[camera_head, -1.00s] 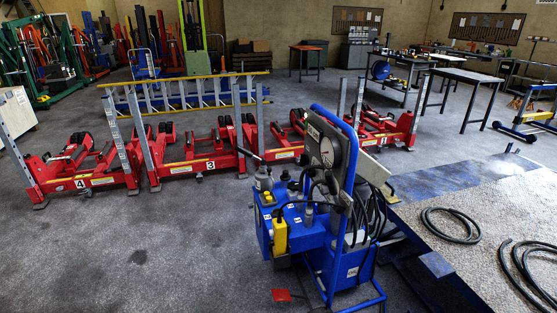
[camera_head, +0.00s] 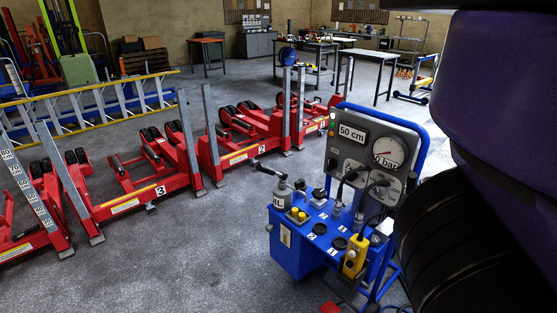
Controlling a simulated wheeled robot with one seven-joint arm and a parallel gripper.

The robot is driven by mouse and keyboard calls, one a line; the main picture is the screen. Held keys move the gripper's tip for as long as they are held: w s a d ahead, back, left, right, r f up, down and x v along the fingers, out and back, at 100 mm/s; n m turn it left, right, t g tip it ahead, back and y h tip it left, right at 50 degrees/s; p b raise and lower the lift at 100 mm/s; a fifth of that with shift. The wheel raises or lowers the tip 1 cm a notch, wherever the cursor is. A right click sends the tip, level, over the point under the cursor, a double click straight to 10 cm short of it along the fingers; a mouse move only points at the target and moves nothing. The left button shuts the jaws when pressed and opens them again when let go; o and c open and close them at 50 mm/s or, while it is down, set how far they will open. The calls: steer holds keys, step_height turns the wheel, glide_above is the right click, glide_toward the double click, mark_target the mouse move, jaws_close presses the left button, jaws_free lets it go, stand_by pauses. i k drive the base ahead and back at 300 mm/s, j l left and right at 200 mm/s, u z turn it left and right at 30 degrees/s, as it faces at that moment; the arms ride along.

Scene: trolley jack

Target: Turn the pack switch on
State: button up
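The blue hydraulic pack (camera_head: 285,250) stands on the floor right of centre. Its upright grey panel (camera_head: 350,158) faces me, with a 50 cm display (camera_head: 352,133), a round gauge (camera_head: 388,152) with a bar label, and a small green light (camera_head: 332,126) at the left edge. Dark controls and hoses sit on the panel's lower half; I cannot tell which one is the pack switch or how it is set. A yellow hand control (camera_head: 355,257) hangs on the pack's front. My gripper is not in view.
Several red trolley jacks (camera_head: 125,198) with grey posts stand in a row to the left and behind. Floor at the lower left of the pack is clear. The right side is blocked close up.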

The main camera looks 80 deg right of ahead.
mark_target(332, 162)
steer(key=i+z, duration=0.25)
steer(key=i, duration=0.2)
steer(key=i+j+z, duration=0.3)
steer(key=i, duration=0.15)
steer(key=i+j+z, duration=0.25)
steer(key=i, duration=0.2)
steer(key=z, duration=1.3)
